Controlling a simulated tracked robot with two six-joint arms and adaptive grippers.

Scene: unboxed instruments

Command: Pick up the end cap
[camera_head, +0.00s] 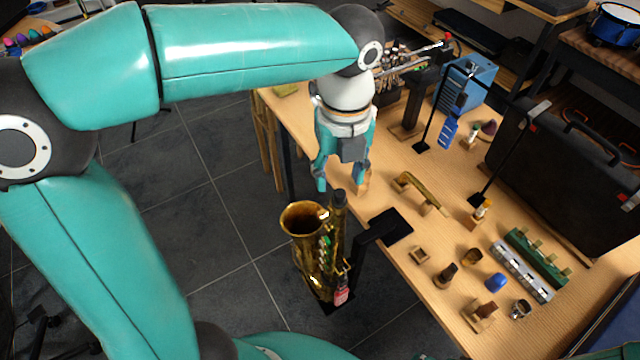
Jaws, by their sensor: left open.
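A small black end cap (339,197) sits on the top opening of the brass saxophone (318,255). The saxophone stands upright on a black stand at the table's left edge. My left gripper (342,184) points down, open and empty, just above the end cap in the picture. Its two fingertips show to the left and right of the cap's upper end; I cannot tell the exact height gap. My right gripper is not in view.
The wooden table (400,165) holds a curved brass neck (424,192), a blue cap-like piece (495,282), a metal rail (521,271) and several small parts. A black case (560,170) stands on the right. Dark tiled floor lies left of the table.

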